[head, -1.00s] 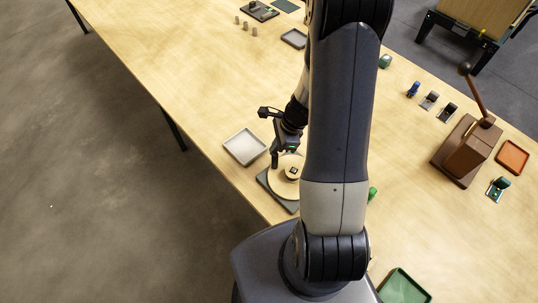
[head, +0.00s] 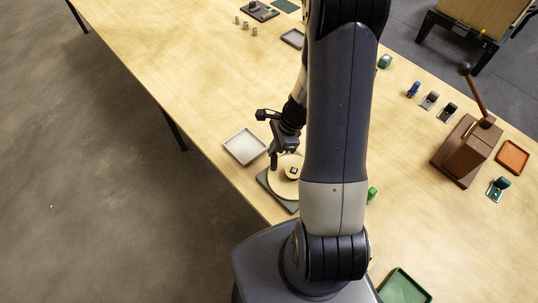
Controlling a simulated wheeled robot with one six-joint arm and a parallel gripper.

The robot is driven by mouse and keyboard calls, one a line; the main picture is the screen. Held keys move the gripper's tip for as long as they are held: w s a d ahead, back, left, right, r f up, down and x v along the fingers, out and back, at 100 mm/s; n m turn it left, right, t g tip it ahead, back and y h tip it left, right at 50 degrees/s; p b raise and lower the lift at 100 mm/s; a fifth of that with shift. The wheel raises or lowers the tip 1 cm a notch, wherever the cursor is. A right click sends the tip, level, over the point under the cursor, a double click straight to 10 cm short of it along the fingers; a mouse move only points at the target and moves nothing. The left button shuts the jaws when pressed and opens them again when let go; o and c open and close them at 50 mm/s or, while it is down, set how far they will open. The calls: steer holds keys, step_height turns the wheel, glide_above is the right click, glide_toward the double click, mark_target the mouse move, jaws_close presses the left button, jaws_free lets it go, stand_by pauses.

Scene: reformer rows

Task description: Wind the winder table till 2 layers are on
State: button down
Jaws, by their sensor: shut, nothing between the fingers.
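The winder table is a pale round disc (head: 283,187) on a dark grey base (head: 266,183), near the table's front edge. A small light block with a dark square centre (head: 292,172) sits on the disc. My gripper (head: 274,165) is shut and empty, pointing down at the disc's far left rim. I cannot tell whether its tip touches the disc or a crank knob. My own arm hides the disc's right side, and no wound layers can be made out at this size.
A light grey tray (head: 245,146) lies close to the left of the winder. A brown lever press (head: 466,150), an orange tray (head: 512,157) and several small coloured items stand at the right. A green tray (head: 402,287) lies at the lower right. The table's left middle is clear.

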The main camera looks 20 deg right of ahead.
steer(key=shift+s+a+n+g, duration=0.4)
steer(key=shift+s+a+n, duration=0.15)
steer(key=shift+n, duration=0.5)
steer(key=shift+s+a+n+g, duration=0.45)
steer(key=shift+a+n, duration=0.15)
steer(key=shift+n, duration=0.45)
stand_by(1.9)
steer(key=shift+s+a+n+g+h, duration=0.2)
steer(key=shift+s+a+n+g, duration=0.15)
steer(key=shift+s+n, duration=0.5)
steer(key=shift+s+a+n+g+h, duration=0.2)
steer(key=shift+s+a+n+g, duration=0.15)
steer(key=shift+n, duration=0.9)
stand_by(1.9)
